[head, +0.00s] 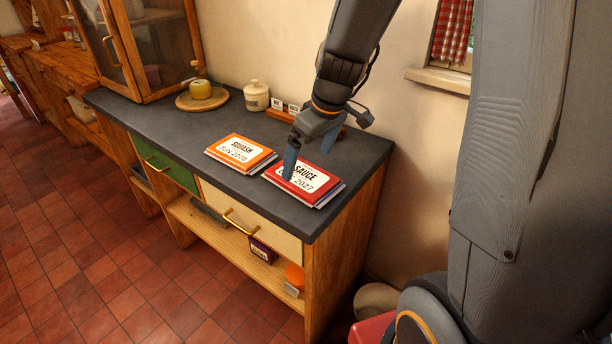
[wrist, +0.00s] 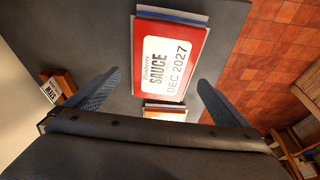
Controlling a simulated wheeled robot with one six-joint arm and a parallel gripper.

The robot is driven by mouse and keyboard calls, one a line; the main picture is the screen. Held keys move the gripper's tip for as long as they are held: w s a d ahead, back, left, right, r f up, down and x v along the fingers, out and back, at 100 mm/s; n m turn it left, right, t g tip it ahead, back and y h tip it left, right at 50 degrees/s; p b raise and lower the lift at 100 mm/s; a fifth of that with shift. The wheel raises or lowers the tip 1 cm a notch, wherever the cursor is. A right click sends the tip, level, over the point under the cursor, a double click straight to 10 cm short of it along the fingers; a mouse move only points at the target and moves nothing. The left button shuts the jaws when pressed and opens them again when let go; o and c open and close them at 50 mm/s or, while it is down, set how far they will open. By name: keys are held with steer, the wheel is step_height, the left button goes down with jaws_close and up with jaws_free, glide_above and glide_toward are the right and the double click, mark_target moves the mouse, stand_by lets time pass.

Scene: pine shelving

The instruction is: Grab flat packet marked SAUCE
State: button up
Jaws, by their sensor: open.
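The flat red packet marked SAUCE (head: 318,183) lies on a small stack of flat packets on the dark countertop, near its right front corner. In the wrist view the SAUCE packet (wrist: 147,80) shows a white label reading SAUCE and DEC 2027. My gripper (head: 291,168) is above the packet's left part in the head view and hides some of the label. In the wrist view my gripper's two fingers (wrist: 155,88) are spread wide, one on each side of the packet, with nothing between them held. I cannot tell the exact height of the fingertips above it.
An orange SQUASH packet (head: 240,150) lies on another stack to the left. A lidded cream jar (head: 256,97), a wooden rack with small cards (head: 281,112) and a yellow item on a round board (head: 202,90) stand farther back. The wall is close behind the counter (head: 180,133).

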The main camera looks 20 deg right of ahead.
mark_target(302, 175)
steer(key=shift+p+x, duration=0.3)
steer(key=shift+x, duration=2.2)
steer(key=shift+s+a, duration=0.1)
steer(key=shift+s, duration=0.05)
steer(key=c, duration=1.2)
